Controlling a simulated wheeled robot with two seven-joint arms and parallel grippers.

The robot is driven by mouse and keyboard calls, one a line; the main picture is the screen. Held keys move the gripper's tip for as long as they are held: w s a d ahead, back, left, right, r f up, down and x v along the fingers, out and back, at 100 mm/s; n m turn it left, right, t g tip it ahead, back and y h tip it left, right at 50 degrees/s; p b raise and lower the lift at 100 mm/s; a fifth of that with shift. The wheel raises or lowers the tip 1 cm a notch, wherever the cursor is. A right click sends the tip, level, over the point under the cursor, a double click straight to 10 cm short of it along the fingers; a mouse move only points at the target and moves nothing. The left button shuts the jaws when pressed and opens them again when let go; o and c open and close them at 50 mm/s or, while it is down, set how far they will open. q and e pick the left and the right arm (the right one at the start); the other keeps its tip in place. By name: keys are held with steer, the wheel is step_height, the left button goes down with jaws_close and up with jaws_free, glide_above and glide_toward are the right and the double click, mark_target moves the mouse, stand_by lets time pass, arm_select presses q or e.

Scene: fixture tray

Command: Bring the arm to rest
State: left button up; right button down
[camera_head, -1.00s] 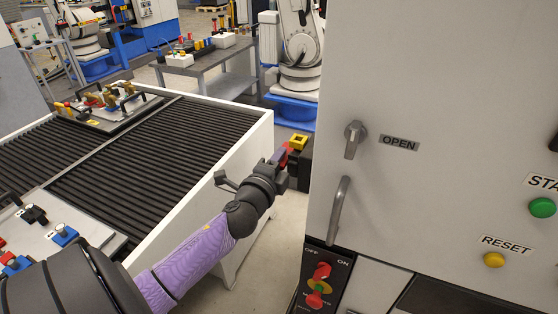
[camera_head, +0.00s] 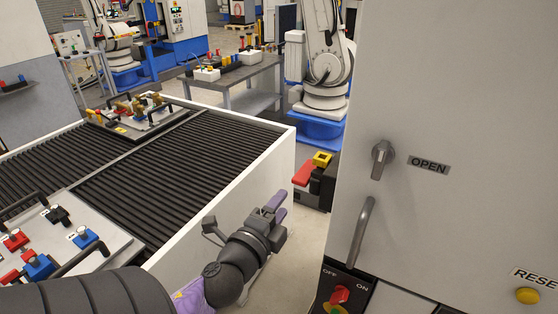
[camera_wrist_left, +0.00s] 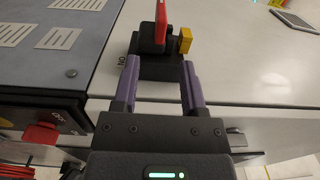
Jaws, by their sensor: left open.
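My left gripper (camera_head: 277,203) is open and empty, in front of the white side wall of the tray table, left of the grey cabinet. Its two purple fingers stand apart in the left wrist view (camera_wrist_left: 159,75). A black block with a red lever (camera_head: 308,176) and a yellow piece (camera_head: 322,158) lies beyond the fingertips, with a gap in the head view. In the left wrist view the red lever (camera_wrist_left: 160,20) and yellow piece (camera_wrist_left: 184,40) show ahead, between and above the fingers. My right gripper is out of view.
The grey cabinet (camera_head: 460,220) with a door handle (camera_head: 361,232) and knob (camera_head: 382,158) stands close on the right. The ribbed tray table (camera_head: 290,150) fills the left, with fixture plates on it. A grey bench (camera_head: 225,82) and white robot arm stand behind.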

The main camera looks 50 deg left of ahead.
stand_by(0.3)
arm_select(q)
steer(key=s+d+f+n+g+h, duration=0.5)
steer(key=s+d+f+n+g, duration=0.75)
steer(key=d, duration=0.35)
step_height(320, 180, down, 26)
steer(key=s+f+g+b, duration=0.1)
steer(key=s+g+b, duration=0.15)
steer(key=b, duration=0.65)
steer(key=s+a+f+g+b, duration=0.1)
steer(key=s+f+b, duration=0.3)
steer(key=s+f, duration=0.3)
steer(key=s+a+f+b, duration=0.1)
steer(key=s+f+b, duration=0.2)
steer(key=s+f, duration=0.4)
step_height(320, 180, down, 6)
steer(key=shift+a+r+m+g+b, duration=0.1)
steer(key=shift+a+m+g+b, duration=0.15)
steer(key=shift+m+g+b, duration=0.15)
steer(key=shift+s, duration=0.15)
